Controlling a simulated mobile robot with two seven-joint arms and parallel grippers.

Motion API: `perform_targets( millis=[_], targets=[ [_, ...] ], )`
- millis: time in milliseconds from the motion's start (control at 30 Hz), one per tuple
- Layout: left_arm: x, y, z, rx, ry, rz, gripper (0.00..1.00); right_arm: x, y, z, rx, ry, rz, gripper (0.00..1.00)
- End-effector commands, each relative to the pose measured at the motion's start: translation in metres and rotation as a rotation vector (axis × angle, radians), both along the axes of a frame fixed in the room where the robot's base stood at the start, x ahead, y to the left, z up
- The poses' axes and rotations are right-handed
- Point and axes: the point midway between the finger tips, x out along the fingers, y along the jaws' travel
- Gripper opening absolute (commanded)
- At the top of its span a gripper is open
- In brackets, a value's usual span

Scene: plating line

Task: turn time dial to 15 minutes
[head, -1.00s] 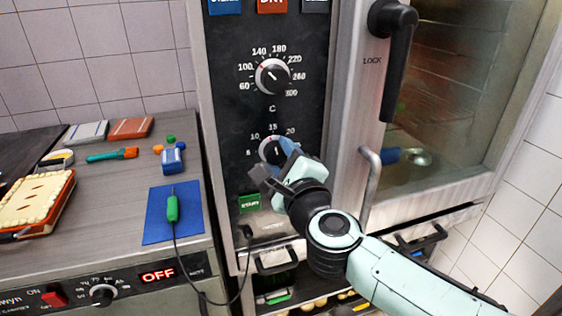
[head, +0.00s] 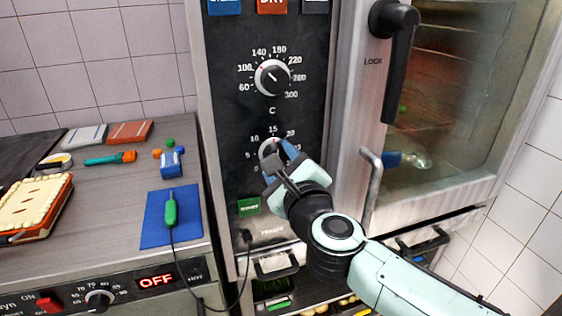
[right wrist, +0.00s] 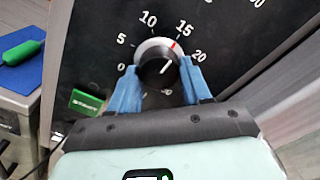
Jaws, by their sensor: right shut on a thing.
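The time dial (head: 268,147) is the lower knob on the oven's black panel, a black knob with a silver skirt, partly hidden by my right gripper in the head view. In the right wrist view, the dial (right wrist: 153,70) has its red mark and white line pointing up-right at the 15 label. My right gripper (head: 281,154) has its blue fingers on both sides of the knob. In the right wrist view, my right gripper (right wrist: 160,75) is shut on it. My left gripper is not in view.
The temperature dial (head: 272,77) sits above on the same panel. A green start button (head: 248,206) is below. The oven door handle (head: 399,60) and a curved metal bar (head: 371,185) stand out right of the panel. A counter (head: 115,185) holds several items at left.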

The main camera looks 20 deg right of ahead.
Motion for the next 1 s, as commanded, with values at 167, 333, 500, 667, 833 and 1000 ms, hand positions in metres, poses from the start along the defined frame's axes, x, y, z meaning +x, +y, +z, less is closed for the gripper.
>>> perform_targets(
  millis=[167, 333, 500, 667, 833, 1000],
  targets=[
    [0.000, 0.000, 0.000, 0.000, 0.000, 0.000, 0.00, 0.000, 0.000, 0.000, -0.001, 0.000, 0.000, 0.72],
    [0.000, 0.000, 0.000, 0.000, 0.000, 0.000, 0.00, 0.000, 0.000, 0.000, -0.001, 0.000, 0.000, 0.72],
    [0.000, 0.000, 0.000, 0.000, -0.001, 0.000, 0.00, -0.009, 0.000, 0.000, -0.002, -0.001, 0.001, 0.72],
    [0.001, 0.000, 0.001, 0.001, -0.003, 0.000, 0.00, -0.038, -0.001, 0.002, -0.003, -0.003, 0.000, 0.72],
    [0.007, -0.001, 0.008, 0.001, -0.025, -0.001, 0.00, -0.078, -0.003, 0.002, -0.003, -0.003, 0.000, 0.72],
    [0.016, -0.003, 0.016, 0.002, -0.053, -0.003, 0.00, -0.111, -0.004, 0.002, -0.002, -0.003, 0.000, 0.72]
  ],
)
